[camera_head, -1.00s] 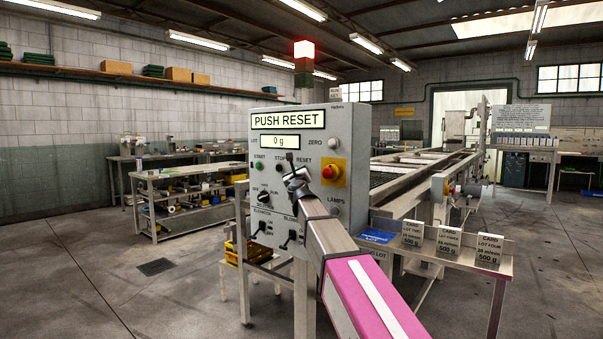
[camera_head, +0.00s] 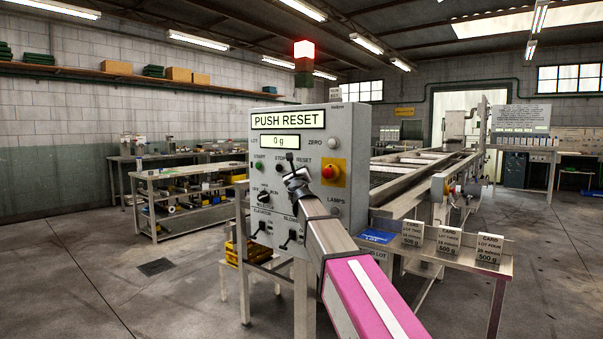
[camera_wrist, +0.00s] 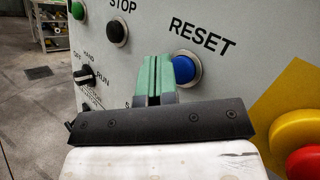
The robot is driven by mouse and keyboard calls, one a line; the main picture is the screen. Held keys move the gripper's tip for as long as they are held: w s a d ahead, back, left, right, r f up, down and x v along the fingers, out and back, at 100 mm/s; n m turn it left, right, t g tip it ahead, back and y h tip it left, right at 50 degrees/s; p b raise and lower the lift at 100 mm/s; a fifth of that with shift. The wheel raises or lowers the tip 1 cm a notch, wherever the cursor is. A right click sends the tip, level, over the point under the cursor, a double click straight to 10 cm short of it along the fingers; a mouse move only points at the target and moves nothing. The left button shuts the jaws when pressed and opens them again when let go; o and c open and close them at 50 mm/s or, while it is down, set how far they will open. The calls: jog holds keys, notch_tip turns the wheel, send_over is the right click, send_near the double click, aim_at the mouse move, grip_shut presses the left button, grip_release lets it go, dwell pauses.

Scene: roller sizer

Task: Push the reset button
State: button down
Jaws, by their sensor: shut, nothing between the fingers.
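The blue reset button (camera_wrist: 185,68) sits in a metal ring under the word RESET on the grey control panel (camera_head: 318,125). My gripper (camera_wrist: 154,62) is shut and empty. In the wrist view its green fingertips stand just left of the blue button and overlap its left edge; I cannot tell whether they touch it. The panel's upper display (camera_head: 289,120) reads PUSH RESET and the lower one reads 0 g.
A black stop button (camera_wrist: 117,31) and a green start button (camera_wrist: 78,10) are left of the gripper. A red emergency knob (camera_head: 331,172) on a yellow plate is to the right. Rotary switches (camera_head: 263,196) are lower left. A red lamp (camera_head: 304,49) glows above the panel.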

jog(key=shift+w, duration=0.1)
jog(key=shift+w+d, duration=0.25)
jog(key=shift+w+d, duration=0.3)
jog(key=shift+w, duration=0.1)
dwell(1.0)
jog(key=shift+s, duration=0.1)
jog(key=shift+s+a, duration=0.55)
jog(key=shift+s, duration=0.1)
jog(key=shift+s+a, duration=0.8)
jog(key=shift+s, duration=0.2)
jog(key=shift+s+a, duration=0.75)
jog(key=shift+s, duration=0.2)
